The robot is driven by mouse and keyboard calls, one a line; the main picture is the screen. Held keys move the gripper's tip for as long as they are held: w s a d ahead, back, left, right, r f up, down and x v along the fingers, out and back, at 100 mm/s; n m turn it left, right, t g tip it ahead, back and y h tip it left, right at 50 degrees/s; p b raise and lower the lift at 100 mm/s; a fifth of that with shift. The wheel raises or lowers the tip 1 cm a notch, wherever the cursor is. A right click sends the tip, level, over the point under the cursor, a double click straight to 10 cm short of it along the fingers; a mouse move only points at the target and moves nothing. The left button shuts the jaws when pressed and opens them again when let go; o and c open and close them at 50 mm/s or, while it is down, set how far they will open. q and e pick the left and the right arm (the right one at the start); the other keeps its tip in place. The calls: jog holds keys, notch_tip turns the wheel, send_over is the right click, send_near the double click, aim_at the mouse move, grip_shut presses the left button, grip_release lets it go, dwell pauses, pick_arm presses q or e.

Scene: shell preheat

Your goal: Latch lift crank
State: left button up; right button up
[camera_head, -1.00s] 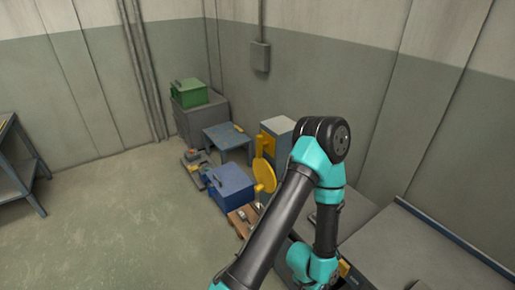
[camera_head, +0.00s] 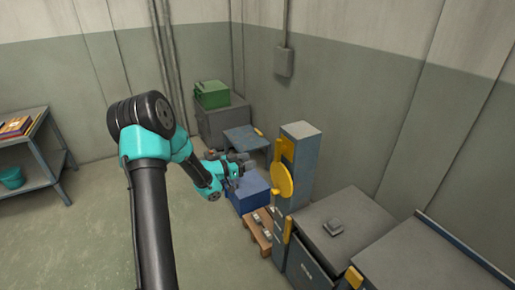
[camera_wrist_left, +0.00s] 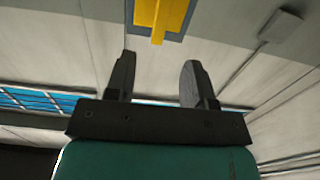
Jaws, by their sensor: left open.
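A blue-grey post (camera_head: 301,160) stands right of centre in the head view. On its left face are a yellow disc (camera_head: 282,180), a yellow piece above it (camera_head: 287,150) and a yellow bar (camera_head: 287,230) lower down. I cannot tell which of these is the crank. My left gripper (camera_head: 248,159) is left of the post, apart from the disc, above or in front of the blue box. In the left wrist view its two dark fingers (camera_wrist_left: 158,62) are spread and empty. A yellow part (camera_wrist_left: 160,14) on a blue-grey surface shows beyond them. My right gripper is not in view.
A blue box (camera_head: 249,193) and a wooden pallet (camera_head: 258,235) are left of the post. A blue table (camera_head: 243,138) and a green box (camera_head: 211,96) are behind. Grey cabinets (camera_head: 345,219) stand right.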

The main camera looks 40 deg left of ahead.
aim_at(276, 149)
pick_arm(q)
jog(key=shift+s+a+r, duration=0.4)
jog(key=shift+a+r, duration=0.1)
jog(key=shift+w, duration=0.1)
jog(key=x, duration=1.7)
jog(key=shift+w+d+r, duration=0.1)
jog(key=shift+d+r, duration=0.05)
jog(key=shift+d, duration=0.1)
jog(key=shift+c, duration=0.5)
grip_shut()
